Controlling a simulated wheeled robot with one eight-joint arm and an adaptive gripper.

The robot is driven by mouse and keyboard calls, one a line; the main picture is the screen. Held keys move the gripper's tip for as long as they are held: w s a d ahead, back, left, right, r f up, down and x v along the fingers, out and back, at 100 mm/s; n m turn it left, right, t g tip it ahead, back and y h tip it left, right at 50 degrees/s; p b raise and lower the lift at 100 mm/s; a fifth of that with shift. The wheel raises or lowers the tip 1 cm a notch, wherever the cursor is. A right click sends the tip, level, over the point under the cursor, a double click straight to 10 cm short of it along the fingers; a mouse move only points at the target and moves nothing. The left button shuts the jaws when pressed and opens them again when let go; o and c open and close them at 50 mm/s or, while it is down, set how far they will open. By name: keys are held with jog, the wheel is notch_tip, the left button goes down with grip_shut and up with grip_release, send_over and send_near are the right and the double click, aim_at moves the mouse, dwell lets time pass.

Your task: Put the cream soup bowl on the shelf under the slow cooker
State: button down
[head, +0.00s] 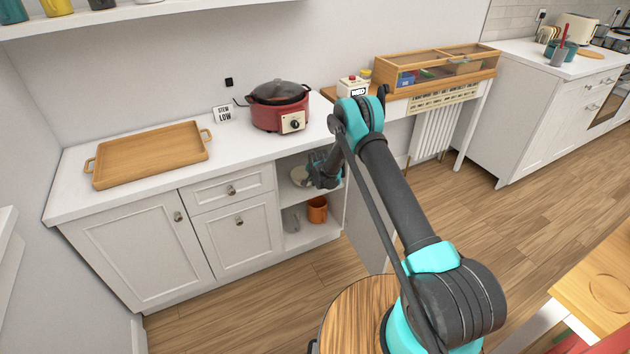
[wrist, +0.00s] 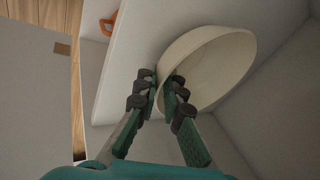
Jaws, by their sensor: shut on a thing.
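The cream soup bowl (head: 299,177) is inside the upper open compartment under the red slow cooker (head: 280,106). My gripper (head: 314,176) reaches into that compartment from the right. In the wrist view the bowl (wrist: 222,62) is large and appears tilted, and my gripper (wrist: 160,86) is shut on its near rim, one finger on each side of the wall. The shelf (wrist: 125,75) is the white board beside the bowl. I cannot tell whether the bowl's base touches it. My gripper hides part of the bowl in the head view.
An orange mug (head: 317,210) and a grey item (head: 291,220) stand in the lower compartment. The cabinet's side walls are close around my gripper. A wooden tray (head: 150,153) and a "STEW LOW" sign (head: 223,114) are on the counter.

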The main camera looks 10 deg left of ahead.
jog(key=shift+f, duration=0.1)
jog(key=c, duration=1.6)
grip_release()
jog(key=shift+c, duration=0.2)
jog(key=v, duration=0.7)
jog(key=shift+s+r, duration=0.15)
jog(key=shift+r, duration=0.15)
